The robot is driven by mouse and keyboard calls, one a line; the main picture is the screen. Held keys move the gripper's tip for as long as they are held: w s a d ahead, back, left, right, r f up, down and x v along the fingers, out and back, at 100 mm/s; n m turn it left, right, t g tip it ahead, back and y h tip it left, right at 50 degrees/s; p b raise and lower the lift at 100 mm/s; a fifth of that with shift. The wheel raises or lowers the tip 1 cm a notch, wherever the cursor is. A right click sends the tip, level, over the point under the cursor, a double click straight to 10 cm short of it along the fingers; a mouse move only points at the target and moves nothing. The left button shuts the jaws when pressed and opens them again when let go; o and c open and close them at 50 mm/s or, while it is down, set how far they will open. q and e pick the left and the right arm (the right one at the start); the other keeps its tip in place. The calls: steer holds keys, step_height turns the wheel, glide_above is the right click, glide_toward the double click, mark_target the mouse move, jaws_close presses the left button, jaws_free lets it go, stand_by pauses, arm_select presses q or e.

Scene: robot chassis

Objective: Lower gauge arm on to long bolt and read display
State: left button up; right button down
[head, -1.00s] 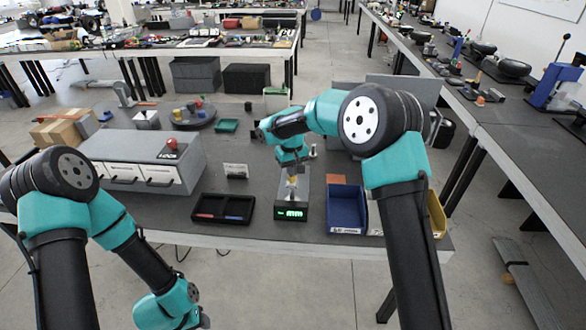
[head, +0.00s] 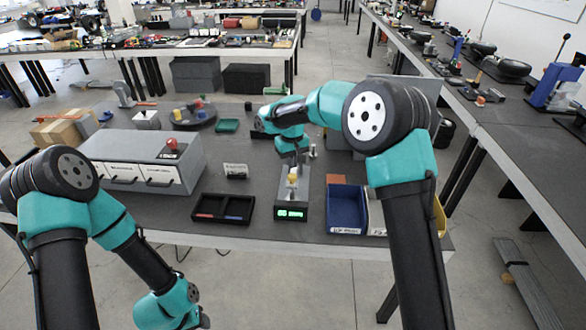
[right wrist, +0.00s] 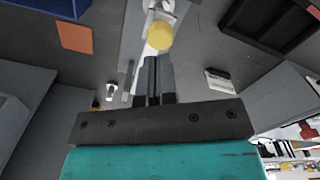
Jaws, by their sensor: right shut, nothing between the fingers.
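The gauge (head: 290,190) stands near the table's front edge with a yellow knob (head: 293,178) on its upper part. Its front display (head: 291,213) glows green, with digits too small to read surely. My right gripper (head: 299,166) is shut and empty, just behind the knob. In the right wrist view its closed fingers (right wrist: 153,75) point at the round yellow knob (right wrist: 160,36), seemingly apart from it. I cannot make out the long bolt or whether the gauge arm touches it. My left arm hangs in front of the table; its gripper is not clearly seen.
A black divided tray (head: 223,208) lies left of the gauge, and a blue bin (head: 346,209) stands to its right. A grey drawer cabinet (head: 150,158) with a red knob on top is at left. A small label stand (head: 236,171) is behind the tray.

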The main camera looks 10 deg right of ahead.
steer(key=shift+r, duration=1.6)
steer(key=shift+f, duration=0.1)
